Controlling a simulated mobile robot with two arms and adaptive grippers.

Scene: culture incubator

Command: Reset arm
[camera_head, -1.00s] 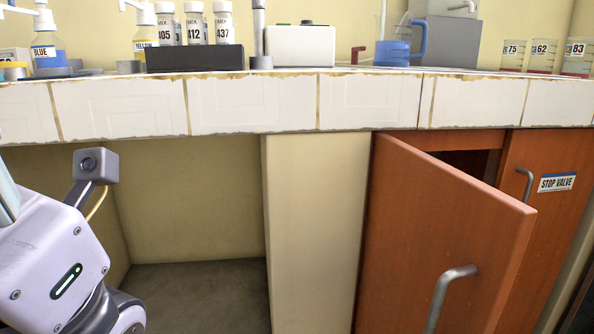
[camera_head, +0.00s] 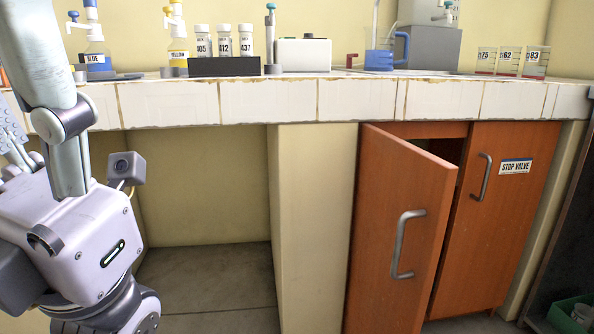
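My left arm (camera_head: 65,125) comes in at the left side, folded in front of the counter. A grey dotted part with pale prongs (camera_head: 14,140) at the left edge may be part of my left gripper. It is cut off and partly hidden, so I cannot tell whether it is open or shut. I see nothing held. My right arm and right gripper are not in view.
A tiled counter (camera_head: 270,103) holds bottles, a vial rack (camera_head: 224,67) and beakers. Below it, an orange cabinet door (camera_head: 390,235) stands ajar beside a shut door labelled STOP VALVE (camera_head: 510,225). An open recess (camera_head: 205,195) lies left. A green crate (camera_head: 560,312) sits lower right.

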